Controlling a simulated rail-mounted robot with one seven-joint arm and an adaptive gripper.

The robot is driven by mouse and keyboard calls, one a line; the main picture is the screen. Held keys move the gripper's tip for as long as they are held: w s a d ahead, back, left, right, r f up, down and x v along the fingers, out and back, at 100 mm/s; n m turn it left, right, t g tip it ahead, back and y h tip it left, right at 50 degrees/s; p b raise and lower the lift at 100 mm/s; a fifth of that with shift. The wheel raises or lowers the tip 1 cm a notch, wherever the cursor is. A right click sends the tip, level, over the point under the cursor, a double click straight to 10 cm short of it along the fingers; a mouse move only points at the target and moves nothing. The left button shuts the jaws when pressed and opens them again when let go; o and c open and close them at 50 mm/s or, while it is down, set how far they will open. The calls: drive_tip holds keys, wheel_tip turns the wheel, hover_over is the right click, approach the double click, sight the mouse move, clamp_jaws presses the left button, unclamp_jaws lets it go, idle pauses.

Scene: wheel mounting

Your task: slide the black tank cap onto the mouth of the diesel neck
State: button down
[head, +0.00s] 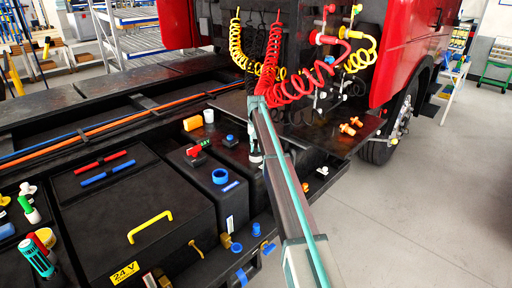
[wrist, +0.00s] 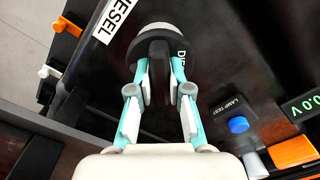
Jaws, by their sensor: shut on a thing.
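My gripper (wrist: 159,78) is shut on the black tank cap (wrist: 156,50), with a teal-and-white finger on each side of its raised grip. The cap is round and carries white letters, partly hidden by the right finger. A pale round rim (wrist: 160,28), likely the diesel neck, shows just past the cap's far edge. The cap hides most of this rim, so I cannot tell whether the two touch. A white DIESEL label (wrist: 115,16) lies to the left. In the head view my arm hides the cap and most of the gripper.
In the wrist view, a blue button (wrist: 238,125), an orange block (wrist: 293,152) and a green display (wrist: 303,106) lie to the right. In the head view, a blue ring (head: 220,176) and coiled red hoses (head: 290,90) are near my arm. Open floor (head: 400,220) lies right.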

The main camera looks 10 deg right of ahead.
drive_tip(key=c, duration=1)
unclamp_jaws()
wheel_tip(320, 180, up, 12)
drive_tip(key=shift+r, duration=0.1)
